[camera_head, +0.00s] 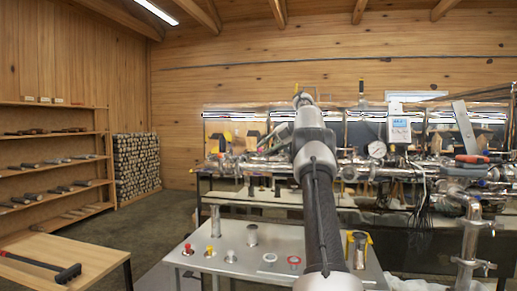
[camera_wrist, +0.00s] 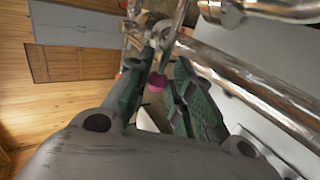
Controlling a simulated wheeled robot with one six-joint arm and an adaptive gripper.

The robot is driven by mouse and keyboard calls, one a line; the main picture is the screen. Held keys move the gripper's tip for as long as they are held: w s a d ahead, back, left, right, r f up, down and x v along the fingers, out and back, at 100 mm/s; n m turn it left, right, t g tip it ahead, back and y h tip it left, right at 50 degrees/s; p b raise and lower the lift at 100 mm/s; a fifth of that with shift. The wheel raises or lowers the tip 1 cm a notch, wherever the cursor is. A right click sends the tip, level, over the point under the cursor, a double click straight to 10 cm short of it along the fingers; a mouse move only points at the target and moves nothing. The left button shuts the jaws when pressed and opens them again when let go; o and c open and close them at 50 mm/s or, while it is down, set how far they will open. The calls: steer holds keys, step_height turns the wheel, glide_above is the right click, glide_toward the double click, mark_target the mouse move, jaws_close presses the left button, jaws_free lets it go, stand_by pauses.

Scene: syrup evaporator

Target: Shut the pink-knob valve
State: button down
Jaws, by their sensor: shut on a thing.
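The pink knob (camera_wrist: 157,82) of the valve shows in the wrist view, small and partly covered by my fingers. It sits between the dark green finger pads of my gripper (camera_wrist: 161,70), close by the shiny steel pipework. My gripper is shut on the pink knob. In the head view my arm stands in front of the pipework, and I cannot make out the pink knob or the fingertips there. The valve body and how far it is turned are hidden.
A thick steel pipe (camera_wrist: 245,80) runs close to the right finger. A pressure gauge (camera_head: 377,149) and an orange-handled tool (camera_head: 471,159) are to the right of my arm.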

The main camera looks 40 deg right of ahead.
steer(key=shift+s+d, duration=0.1)
steer(key=shift+d, duration=0.2)
steer(key=c, duration=1.5)
jaws_free()
steer(key=v, duration=0.3)
steer(key=shift+d, duration=0.25)
steer(key=s+d, duration=0.2)
steer(key=s, duration=0.1)
steer(key=s+d, duration=0.5)
steer(key=s, duration=0.1)
steer(key=shift+d, duration=0.3)
